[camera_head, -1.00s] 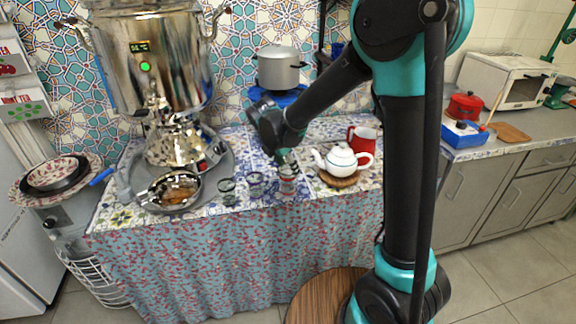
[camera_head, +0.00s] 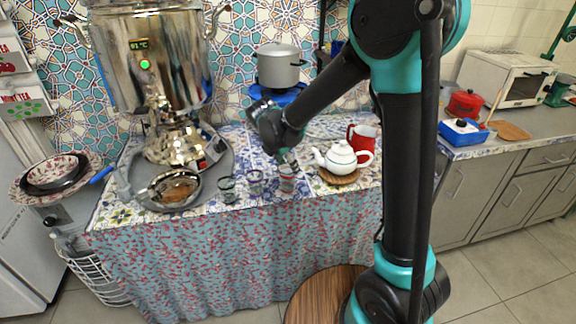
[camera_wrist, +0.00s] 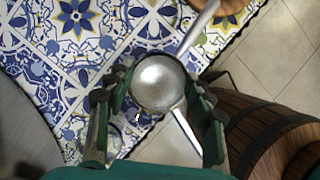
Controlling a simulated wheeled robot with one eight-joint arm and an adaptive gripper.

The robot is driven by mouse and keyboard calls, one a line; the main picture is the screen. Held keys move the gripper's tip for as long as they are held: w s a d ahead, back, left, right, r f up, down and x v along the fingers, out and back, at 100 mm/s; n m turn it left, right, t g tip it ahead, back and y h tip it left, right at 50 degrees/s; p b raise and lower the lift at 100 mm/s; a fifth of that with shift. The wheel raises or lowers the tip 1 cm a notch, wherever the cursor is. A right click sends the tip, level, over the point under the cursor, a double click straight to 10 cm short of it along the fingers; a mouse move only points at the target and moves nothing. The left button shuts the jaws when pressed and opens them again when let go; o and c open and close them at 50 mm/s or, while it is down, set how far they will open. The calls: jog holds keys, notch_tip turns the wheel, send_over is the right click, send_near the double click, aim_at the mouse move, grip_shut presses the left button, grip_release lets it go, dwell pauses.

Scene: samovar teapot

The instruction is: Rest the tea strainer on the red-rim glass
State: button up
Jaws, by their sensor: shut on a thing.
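The tea strainer (camera_wrist: 158,82) is a round silver mesh bowl, seen from above between my fingers in the wrist view. One metal arm reaches to the upper right and another to the lower right. My gripper (camera_wrist: 163,100) is shut on it. In the head view my gripper (camera_head: 284,156) points down over the red-rim glass (camera_head: 287,183), the rightmost of three small glasses at the table's front. The strainer is too small there to make out clearly. Whether it touches the glass I cannot tell; the bowl hides what lies under it in the wrist view.
Two more glasses (camera_head: 256,184) (camera_head: 227,190) stand to the left. A white teapot (camera_head: 341,159) on a wooden trivet and a red mug (camera_head: 363,138) are close on the right. A samovar (camera_head: 150,60) stands at the left. The table's front edge is near.

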jog(key=o, duration=1.1)
jog(key=shift+o, duration=0.2)
jog(key=v, duration=1.1)
jog(key=s+d+f+m+y, duration=0.1)
jog(key=s+d+f+m, duration=0.1)
jog(key=d+m, duration=0.5)
jog(key=s+d+f+m+y, duration=0.1)
jog(key=s+d+f+m, duration=0.3)
jog(key=d, duration=0.5)
jog(key=s+d+f+m+y, duration=0.1)
jog(key=s+d+f+m, duration=0.6)
jog(key=m, duration=0.9)
jog(key=s+d, duration=0.3)
jog(key=shift+d+t, duration=0.3)
jog(key=shift+t, duration=0.1)
